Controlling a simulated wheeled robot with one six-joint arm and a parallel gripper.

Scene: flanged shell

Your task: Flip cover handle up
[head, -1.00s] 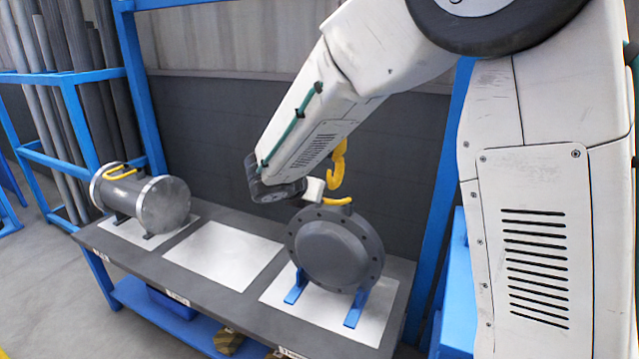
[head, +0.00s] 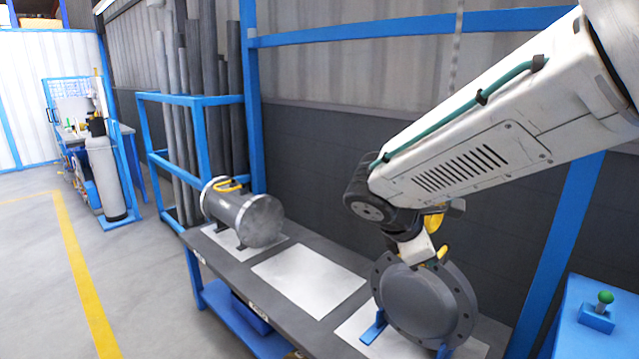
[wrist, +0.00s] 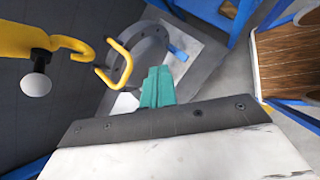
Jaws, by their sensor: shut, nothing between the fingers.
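The cover is a dark grey round flanged disc (head: 420,305) with bolt holes, upright in a blue stand (head: 373,328) on the bench. Its yellow handle (head: 442,252) shows at the top edge, partly hidden by my wrist. In the wrist view the handle (wrist: 127,61) is a yellow U-shaped bar beside the disc's rim (wrist: 151,52). My gripper (wrist: 157,72) has its teal fingers together and empty, just to the right of the handle, with no clear contact. In the head view its fingertips are hidden.
A yellow hook (wrist: 72,44) hangs left of the handle in the wrist view. A grey cylindrical shell (head: 243,212) with a yellow handle lies on the bench at left. A bare white pad (head: 308,280) lies between them. A blue stand with a green knob (head: 605,297) is at right.

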